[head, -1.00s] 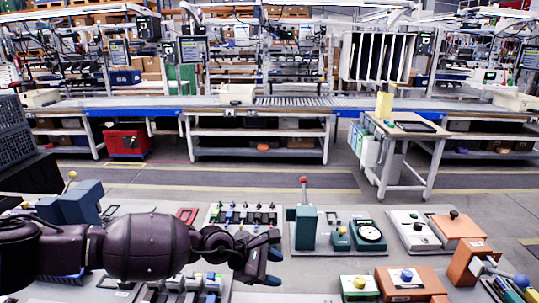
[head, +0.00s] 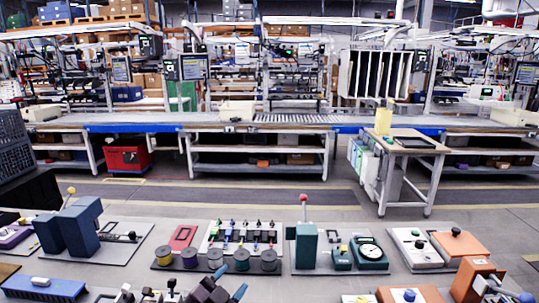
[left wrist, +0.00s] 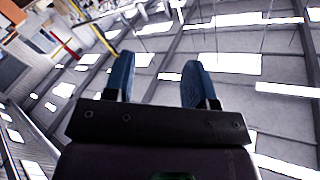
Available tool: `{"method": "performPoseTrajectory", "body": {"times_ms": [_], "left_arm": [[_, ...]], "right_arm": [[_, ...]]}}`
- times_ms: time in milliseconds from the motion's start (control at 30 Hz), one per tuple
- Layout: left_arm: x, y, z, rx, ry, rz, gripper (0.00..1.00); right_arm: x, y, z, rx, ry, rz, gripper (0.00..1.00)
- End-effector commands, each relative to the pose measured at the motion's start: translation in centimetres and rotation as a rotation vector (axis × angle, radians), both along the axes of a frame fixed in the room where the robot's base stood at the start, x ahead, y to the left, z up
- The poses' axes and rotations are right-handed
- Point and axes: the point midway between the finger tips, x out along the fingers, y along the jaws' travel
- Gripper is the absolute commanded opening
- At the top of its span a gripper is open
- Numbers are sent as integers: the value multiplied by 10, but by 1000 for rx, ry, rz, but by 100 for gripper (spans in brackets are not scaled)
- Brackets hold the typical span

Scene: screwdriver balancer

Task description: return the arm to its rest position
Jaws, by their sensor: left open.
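My left gripper (head: 229,283) is low in the head view, at the bottom edge left of centre. Only its blue-tipped fingers and a dark part behind them show; the rest of the arm is cut off. In the left wrist view the two blue fingers (left wrist: 159,82) stand wide apart with nothing between them. Beyond them are roof beams and bright light panels, so the wrist camera looks up. My right gripper is in neither view.
Round spools (head: 242,260) and a rack of small switches (head: 243,236) lie just behind the gripper. A green lever unit (head: 306,247) and a dial box (head: 369,252) stand to the right. Blue blocks (head: 82,226) stand left. A workbench (head: 258,165) lies across the floor.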

Motion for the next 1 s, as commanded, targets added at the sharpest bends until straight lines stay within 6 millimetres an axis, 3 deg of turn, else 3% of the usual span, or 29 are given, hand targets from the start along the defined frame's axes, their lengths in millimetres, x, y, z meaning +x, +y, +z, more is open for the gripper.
{"method": "performPoseTrajectory", "body": {"times_ms": [267,533,700,800,1000], "left_arm": [[-55,90,-79,-244,289,236,51],[-143,167,-155,-326,469,470,51],[-199,186,-194,-331,571,558,51],[-221,188,-206,-328,610,579,51],[-224,188,-208,-327,616,581,51]], "right_arm": [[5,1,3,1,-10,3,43],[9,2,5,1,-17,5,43],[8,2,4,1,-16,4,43],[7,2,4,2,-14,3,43],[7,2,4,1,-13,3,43]]}}
